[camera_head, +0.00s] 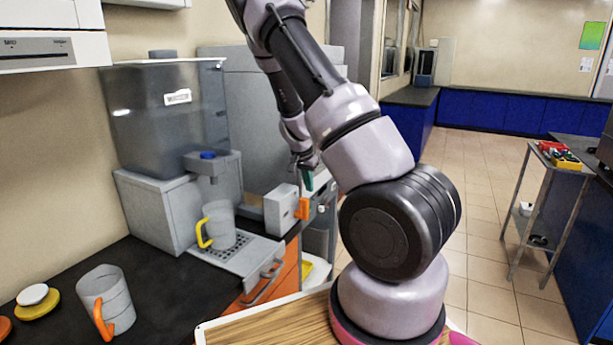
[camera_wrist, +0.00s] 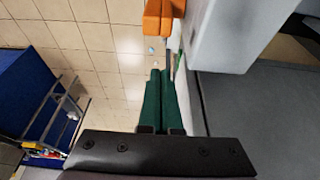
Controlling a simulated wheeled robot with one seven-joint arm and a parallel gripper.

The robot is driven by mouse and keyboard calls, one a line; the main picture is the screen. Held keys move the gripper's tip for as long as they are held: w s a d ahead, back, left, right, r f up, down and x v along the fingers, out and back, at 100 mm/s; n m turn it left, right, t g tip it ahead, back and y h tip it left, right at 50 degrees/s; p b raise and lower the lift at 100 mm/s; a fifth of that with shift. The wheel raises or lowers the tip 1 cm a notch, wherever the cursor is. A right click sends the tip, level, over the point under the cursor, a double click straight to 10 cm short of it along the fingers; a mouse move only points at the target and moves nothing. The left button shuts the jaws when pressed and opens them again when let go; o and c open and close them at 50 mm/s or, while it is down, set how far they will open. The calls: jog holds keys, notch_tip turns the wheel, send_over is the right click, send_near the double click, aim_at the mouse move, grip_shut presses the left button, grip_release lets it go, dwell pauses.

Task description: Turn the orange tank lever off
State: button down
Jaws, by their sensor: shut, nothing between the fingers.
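An orange lever (camera_head: 303,209) sits on the right side of a pale boxy unit (camera_head: 281,210) in the head view. It also shows in the wrist view as an orange block (camera_wrist: 163,18) at the top, beside the pale unit (camera_wrist: 238,28). My gripper (camera_head: 308,183) has green fingers and hangs just above the lever in the head view. In the wrist view the fingers (camera_wrist: 161,75) are shut together with nothing between them. The lever's far end is cut off in the wrist view.
A translucent grey tank (camera_head: 165,115) with a blue-topped tap (camera_head: 207,156) stands left. A yellow-handled mug (camera_head: 221,222) is under the tap. An orange-handled mug (camera_head: 106,300) stands on the dark counter (camera_head: 165,300). Open tiled floor (camera_head: 490,255) and a side trolley (camera_head: 545,190) lie right.

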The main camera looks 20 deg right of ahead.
jog(key=shift+s+a+f, duration=1.05)
jog(key=shift+a+f, duration=0.05)
jog(key=shift+a, duration=0.2)
jog(key=shift+a, duration=0.15)
